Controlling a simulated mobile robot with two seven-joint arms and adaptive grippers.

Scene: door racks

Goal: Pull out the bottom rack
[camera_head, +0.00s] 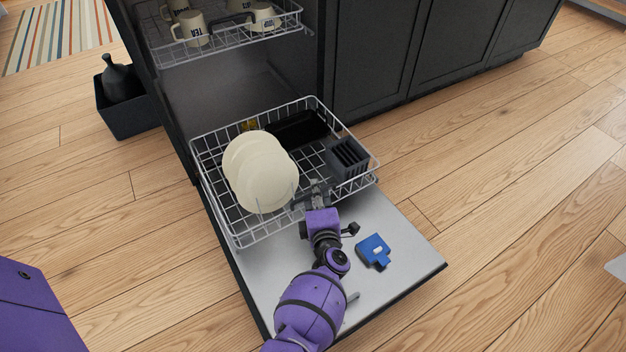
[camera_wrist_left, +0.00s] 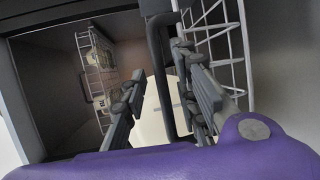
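The bottom rack (camera_head: 240,238) is a white wire basket that stands out over the open dishwasher door (camera_head: 270,275). It holds pale round plates (camera_head: 258,172), a dark cutlery basket (camera_head: 348,157) and a black item at the back. My left gripper (camera_head: 315,192) is at the rack's front side, to the right of the plates. In the left wrist view my left gripper (camera_wrist_left: 165,100) has its fingers apart, with a plate seen beyond the gap. Rack wires (camera_wrist_left: 215,40) show beside the right finger. Contact with the rack is unclear. My right gripper is not in view.
The upper rack (camera_head: 225,45) holds several mugs. A blue object (camera_head: 374,251) lies on the open door, right of my left arm. A dark bin (camera_head: 130,115) stands left of the dishwasher. Wooden floor is clear to the right.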

